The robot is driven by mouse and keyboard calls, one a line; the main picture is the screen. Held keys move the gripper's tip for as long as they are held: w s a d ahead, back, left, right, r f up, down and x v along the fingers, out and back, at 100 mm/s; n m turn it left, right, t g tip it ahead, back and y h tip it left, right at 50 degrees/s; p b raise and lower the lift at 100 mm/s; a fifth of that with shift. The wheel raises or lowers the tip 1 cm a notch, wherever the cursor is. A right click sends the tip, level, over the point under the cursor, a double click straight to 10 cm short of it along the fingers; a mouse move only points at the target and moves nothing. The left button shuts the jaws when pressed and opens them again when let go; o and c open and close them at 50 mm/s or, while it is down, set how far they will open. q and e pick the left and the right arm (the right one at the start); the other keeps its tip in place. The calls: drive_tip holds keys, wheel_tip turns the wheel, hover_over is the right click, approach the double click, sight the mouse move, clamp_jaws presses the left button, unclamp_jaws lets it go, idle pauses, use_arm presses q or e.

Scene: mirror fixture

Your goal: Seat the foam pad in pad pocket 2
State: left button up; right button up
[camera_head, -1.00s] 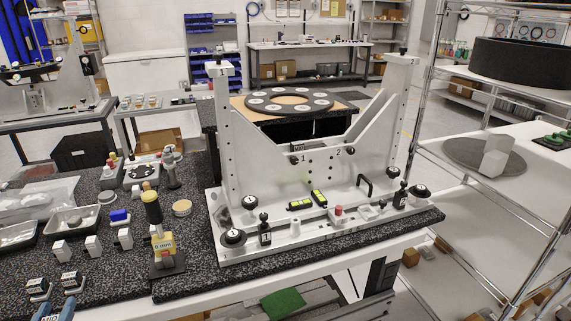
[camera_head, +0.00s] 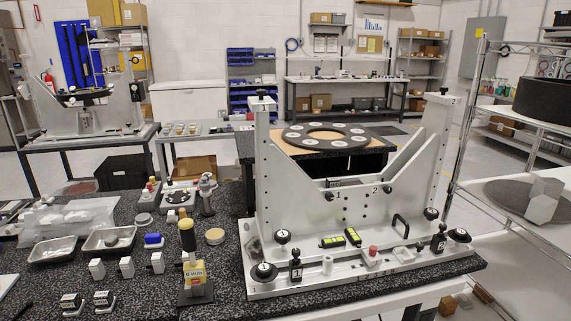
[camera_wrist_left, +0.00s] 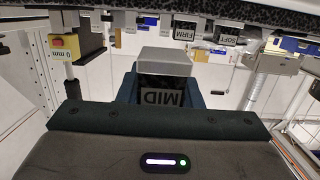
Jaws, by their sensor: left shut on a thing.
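My left gripper (camera_wrist_left: 165,90) is shut on a grey block with a black MID label (camera_wrist_left: 163,95), seen in the left wrist view; this appears to be the foam pad. Its lower part is hidden between the dark fingers. The left gripper is outside the head view. The silvery fixture (camera_head: 340,215) stands on the dark speckled bench in the head view, with marks 1 and 2 on its upright plate. I cannot tell which recess is pad pocket 2. My right gripper is in neither view.
Two labelled blocks, FIRM (camera_wrist_left: 186,33) and SOFT (camera_wrist_left: 224,42), show beyond the gripper. A yellow gauge (camera_head: 194,272) stands left of the fixture, with small white blocks (camera_head: 126,266) and metal trays (camera_head: 52,250) further left. A wire shelf (camera_head: 475,130) stands at right.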

use_arm(q)
drive_tip(key=d+f+m+h, duration=0.1)
drive_tip(key=d+f, duration=0.2)
drive_tip(key=d, duration=0.5)
drive_tip(key=w+d+f+m+h, duration=0.1)
drive_tip(key=d+f+h, duration=0.1)
drive_tip(key=d, duration=0.6)
drive_tip(key=shift+d+f+t, duration=0.2)
drive_tip(key=shift+f+t, duration=0.1)
drive_tip(key=shift+f, duration=0.2)
drive_tip(key=shift+w+a, duration=0.1)
drive_tip(key=a+r+y, duration=0.1)
drive_tip(key=a+r, duration=0.1)
drive_tip(key=a, duration=0.3)
drive_tip(key=a+r+n+y, duration=0.1)
drive_tip(key=a+r, duration=0.2)
drive_tip(key=a, duration=0.3)
drive_tip(key=s+a+r+n+y, duration=0.1)
drive_tip(key=a+r, duration=0.1)
drive_tip(key=a, duration=0.4)
drive_tip(key=shift+s+a+r+y, duration=0.1)
drive_tip(key=shift+a+r+y, duration=0.1)
drive_tip(key=shift+r+y, duration=0.15)
